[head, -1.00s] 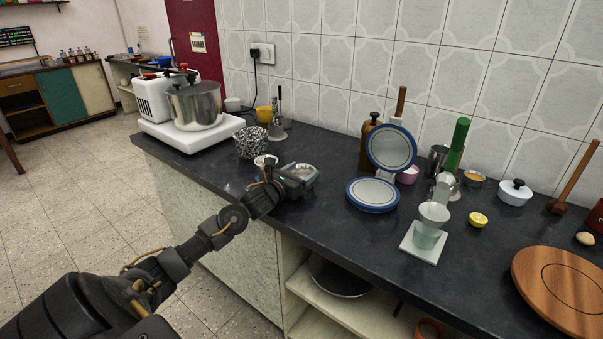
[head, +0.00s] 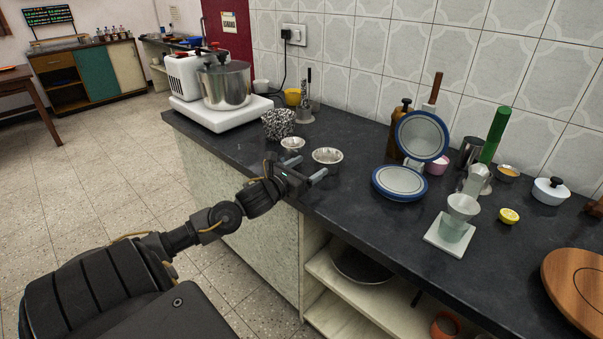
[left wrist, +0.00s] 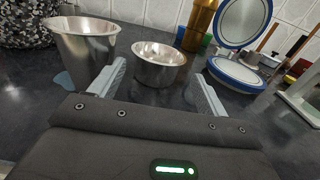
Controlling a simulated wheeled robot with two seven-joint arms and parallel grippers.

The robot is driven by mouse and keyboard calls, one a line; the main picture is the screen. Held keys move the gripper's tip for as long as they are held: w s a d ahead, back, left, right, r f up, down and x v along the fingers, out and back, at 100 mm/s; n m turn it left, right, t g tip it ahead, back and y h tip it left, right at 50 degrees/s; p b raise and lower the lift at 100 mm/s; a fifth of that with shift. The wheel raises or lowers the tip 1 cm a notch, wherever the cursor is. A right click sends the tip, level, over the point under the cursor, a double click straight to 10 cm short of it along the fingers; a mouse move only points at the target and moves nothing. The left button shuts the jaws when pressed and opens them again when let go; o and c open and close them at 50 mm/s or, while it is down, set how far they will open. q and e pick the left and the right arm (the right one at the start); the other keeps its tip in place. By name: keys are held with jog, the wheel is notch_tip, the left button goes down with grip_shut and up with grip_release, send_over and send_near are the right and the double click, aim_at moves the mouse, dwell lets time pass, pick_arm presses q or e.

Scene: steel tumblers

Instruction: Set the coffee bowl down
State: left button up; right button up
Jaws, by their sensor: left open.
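A small steel bowl (head: 327,157), which I take for the coffee bowl, stands upright on the dark counter (head: 345,210). My left gripper (head: 305,169) is open and empty at the counter's front side, with the bowl just beyond its fingertips. In the left wrist view the bowl (left wrist: 159,68) stands ahead, between the lines of the two spread fingers (left wrist: 160,88) and apart from them. A second steel vessel (head: 292,144) stands to the bowl's left; the left wrist view shows it as a taller tumbler (left wrist: 85,48). My right gripper is not in view.
A speckled pot (head: 278,124) and a white machine with a steel pot (head: 225,86) stand further left. A blue-rimmed round press (head: 400,182), open, and a glass dripper on a white plate (head: 450,237) stand right. Counter between bowl and press is clear.

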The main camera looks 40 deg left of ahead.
pick_arm(q)
jog(key=shift+s, duration=1.4)
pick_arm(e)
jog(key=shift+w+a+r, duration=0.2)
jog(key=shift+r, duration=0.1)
pick_arm(q)
jog(key=shift+d, duration=0.1)
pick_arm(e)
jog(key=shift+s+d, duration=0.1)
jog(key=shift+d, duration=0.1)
